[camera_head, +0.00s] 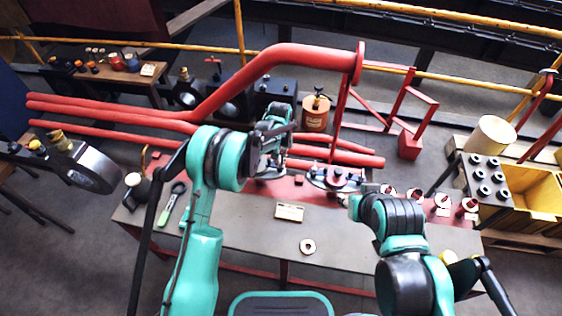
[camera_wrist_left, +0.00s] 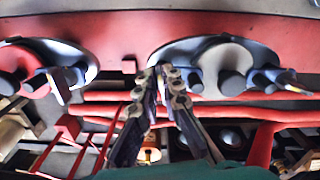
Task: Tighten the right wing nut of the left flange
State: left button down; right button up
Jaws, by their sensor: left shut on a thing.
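The left flange (camera_head: 268,173) is a round metal plate on the red bench strip, partly hidden by my left arm. In the left wrist view, which looks back the other way, it is the disc at the right (camera_wrist_left: 215,50). My left gripper (camera_head: 282,163) points down at the flange's right side. In the wrist view its fingers (camera_wrist_left: 168,74) are shut at that edge of the disc, on the right wing nut, which they almost fully hide. My right gripper (camera_head: 352,197) is near the right flange (camera_head: 330,179); its fingers are too small to read.
The right flange, with its studs, also shows in the wrist view (camera_wrist_left: 45,62). A small cream plate (camera_head: 289,211) and a ring (camera_head: 307,246) lie on the grey bench (camera_head: 240,235). Red pipes (camera_head: 300,55) run behind. A yellow crate (camera_head: 538,187) stands right.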

pick_arm(q)
jog(key=shift+a+m, duration=0.2)
jog(key=shift+m, duration=0.9)
jog(key=c, duration=1.7)
grip_release()
jog(key=shift+r, duration=0.15)
notch_tip(320, 180, up, 12)
jog(key=shift+f, duration=0.1)
